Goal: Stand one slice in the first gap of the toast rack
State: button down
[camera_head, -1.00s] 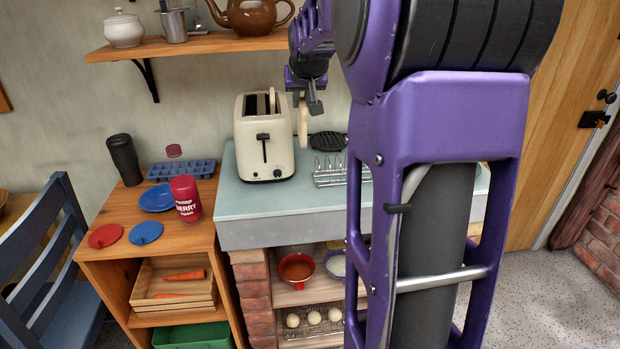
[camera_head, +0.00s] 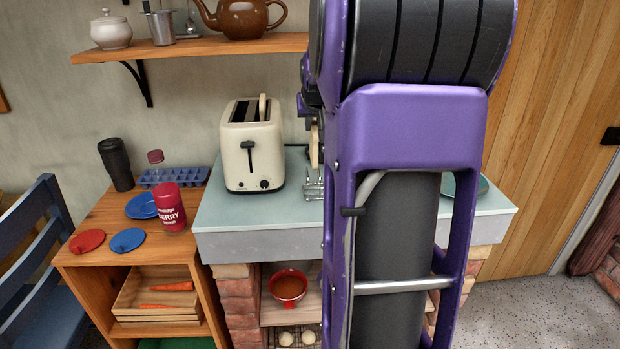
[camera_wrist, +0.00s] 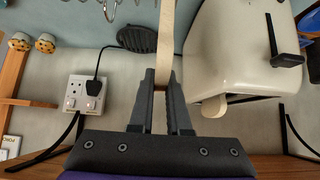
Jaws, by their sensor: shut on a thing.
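My gripper (camera_wrist: 161,82) is shut on a pale bread slice (camera_wrist: 164,45), seen edge-on in the wrist view. In the head view the held slice (camera_head: 314,150) hangs upright to the right of the cream toaster (camera_head: 252,150), above or beside the wire toast rack (camera_head: 313,186). My arm hides most of the rack and gripper there. In the wrist view only a few wire loops of the rack (camera_wrist: 122,8) show at the top edge. Whether the slice touches the rack cannot be told. Another slice (camera_head: 262,107) stands in a toaster slot.
The toaster (camera_wrist: 238,50) is close on the right in the wrist view. A black round ridged item (camera_wrist: 138,38) and a wall socket (camera_wrist: 84,94) lie beyond the slice. The shelf (camera_head: 190,47) holds a teapot (camera_head: 243,18). A red jar (camera_head: 169,206) stands left.

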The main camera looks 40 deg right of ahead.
aim_at(313, 156)
notch_tip(313, 156, down, 8)
jog(key=shift+f+b, duration=0.25)
jog(key=shift+b, duration=0.45)
jog(key=shift+f, duration=0.2)
jog(key=c, duration=0.9)
grip_release()
jog(key=shift+r, duration=0.1)
